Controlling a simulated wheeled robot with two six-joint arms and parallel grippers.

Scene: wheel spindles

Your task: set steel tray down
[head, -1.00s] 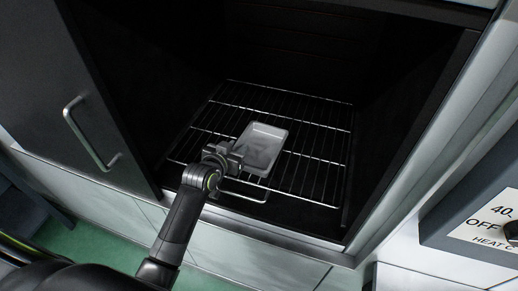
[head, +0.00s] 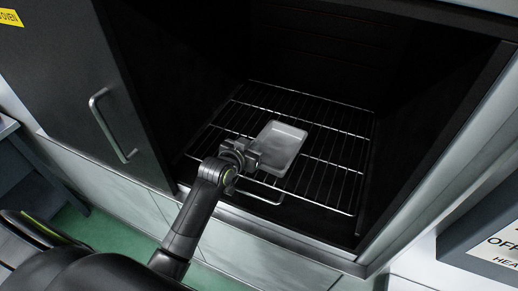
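The steel tray (head: 284,146) is a shallow, pale grey rectangular pan inside the dark oven, over the wire rack (head: 325,172). My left gripper (head: 252,158) reaches in from the front left and is shut on the tray's near left edge. The tray looks slightly tilted. I cannot tell whether its underside touches the rack or hangs just above it. The fingertips are partly hidden by the gripper body. My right gripper is not in view.
The oven door (head: 75,85) stands open at the left with a metal handle (head: 112,125). A wire loop (head: 262,191) sticks out at the rack's front. The rack is bare around the tray. A control panel (head: 490,240) is at the lower right.

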